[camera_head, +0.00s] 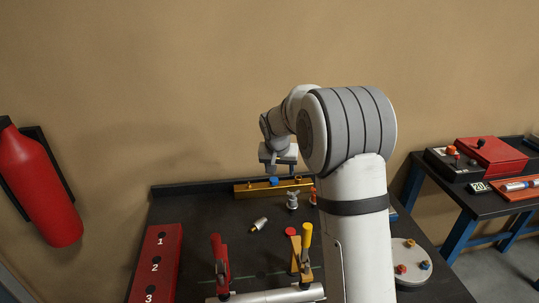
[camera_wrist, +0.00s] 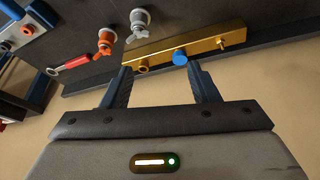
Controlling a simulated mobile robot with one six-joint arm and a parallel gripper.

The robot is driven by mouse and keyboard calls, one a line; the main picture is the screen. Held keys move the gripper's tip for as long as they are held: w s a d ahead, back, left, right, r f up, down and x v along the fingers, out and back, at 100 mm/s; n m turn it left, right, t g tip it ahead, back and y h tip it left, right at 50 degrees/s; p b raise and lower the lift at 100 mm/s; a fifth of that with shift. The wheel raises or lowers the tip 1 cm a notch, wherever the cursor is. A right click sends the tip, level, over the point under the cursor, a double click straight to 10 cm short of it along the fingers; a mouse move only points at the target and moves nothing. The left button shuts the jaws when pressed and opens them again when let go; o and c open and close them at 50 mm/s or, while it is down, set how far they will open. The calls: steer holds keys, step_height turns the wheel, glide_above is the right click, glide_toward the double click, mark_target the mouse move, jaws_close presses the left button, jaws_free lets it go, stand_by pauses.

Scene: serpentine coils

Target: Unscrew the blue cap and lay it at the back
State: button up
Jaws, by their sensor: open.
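The blue cap (camera_head: 274,182) sits on the front of a brass bar (camera_head: 250,190) at the back of the dark table. In the wrist view the cap (camera_wrist: 180,57) shows clear between the two finger tips, nearer the right-hand finger, on the brass bar (camera_wrist: 205,43). My gripper (camera_head: 277,168) hangs just above the bar in the head view. In the wrist view my gripper (camera_wrist: 159,72) has its fingers spread wide with nothing between them. The fingers appear apart from the cap; the exact gap cannot be told.
Red (camera_head: 220,265) and yellow-handled (camera_head: 304,250) clamps stand nearer. A red numbered block (camera_head: 156,262) is at left. The wall rises behind the table.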

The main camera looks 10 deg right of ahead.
steer(key=m+p, duration=0.1)
steer(key=p, duration=0.1)
glide_toward(273, 179)
steer(key=shift+t, duration=0.3)
steer(key=x, duration=0.2)
steer(key=b+x, duration=0.1)
steer(key=x, duration=0.1)
steer(key=s+b+x, duration=0.1)
steer(key=x, duration=0.1)
steer(key=shift+w+f, duration=0.15)
steer(key=shift+f, duration=0.35)
steer(key=shift+w+d+f+b, duration=0.2)
steer(key=shift+w+f+b, duration=0.15)
steer(key=shift+f+b, duration=0.2)
steer(key=c, duration=1.1)
steer(key=shift+r+n+p, duration=0.15)
steer(key=shift+n+p, duration=0.45)
steer(key=shift+n, duration=0.2)
steer(key=shift+n+y, duration=0.5)
steer(key=shift+n, duration=0.2)
